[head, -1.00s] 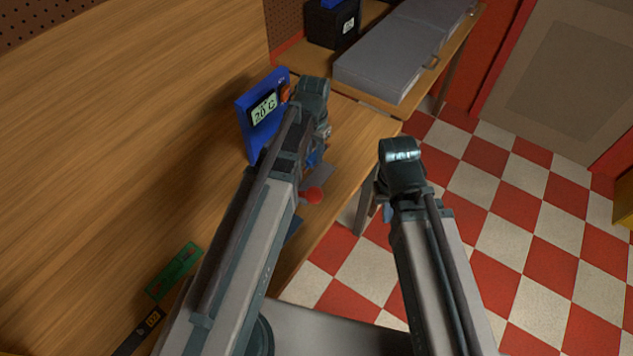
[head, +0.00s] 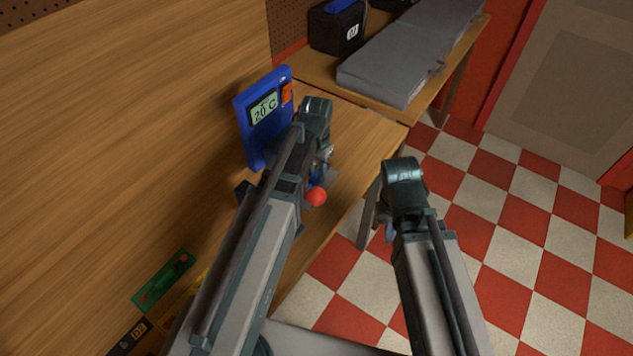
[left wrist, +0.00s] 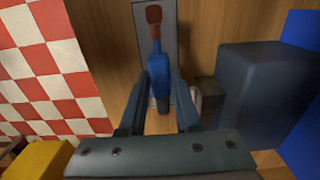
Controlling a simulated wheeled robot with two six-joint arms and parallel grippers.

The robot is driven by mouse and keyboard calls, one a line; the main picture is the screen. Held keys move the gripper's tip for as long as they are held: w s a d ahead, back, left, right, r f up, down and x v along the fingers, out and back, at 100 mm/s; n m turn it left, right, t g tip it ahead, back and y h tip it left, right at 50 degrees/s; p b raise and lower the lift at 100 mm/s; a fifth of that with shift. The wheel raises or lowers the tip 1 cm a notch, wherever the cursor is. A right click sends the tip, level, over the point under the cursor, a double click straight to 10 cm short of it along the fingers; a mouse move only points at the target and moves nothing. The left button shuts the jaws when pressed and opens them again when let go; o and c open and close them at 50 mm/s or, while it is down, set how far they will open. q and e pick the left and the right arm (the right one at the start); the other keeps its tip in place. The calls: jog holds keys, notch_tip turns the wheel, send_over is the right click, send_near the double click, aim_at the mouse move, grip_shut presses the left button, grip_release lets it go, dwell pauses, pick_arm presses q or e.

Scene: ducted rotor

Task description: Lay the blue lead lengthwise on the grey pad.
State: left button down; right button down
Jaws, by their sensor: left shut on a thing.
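The blue lead (left wrist: 160,68), with a dull red end, is between the fingers of my left gripper (left wrist: 161,92), which is shut on it. In the left wrist view the lead points away, in line with the long grey pad (left wrist: 143,28) behind it. I cannot tell whether the lead touches the pad.
A blue panel reading 20 C (head: 263,115) stands left of my left wrist. A dark block (left wrist: 250,92) is close on the right in the wrist view. A green strip (head: 164,281) lies near the front. Grey cases (head: 400,60) lie on another table behind.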

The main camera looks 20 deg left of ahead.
aim_at(316, 175)
pick_arm(q)
notch_tip(316, 175, down, 3)
jog(key=shift+f+b, duration=0.1)
jog(key=shift+b, duration=1.1)
jog(key=c, duration=0.6)
grip_release()
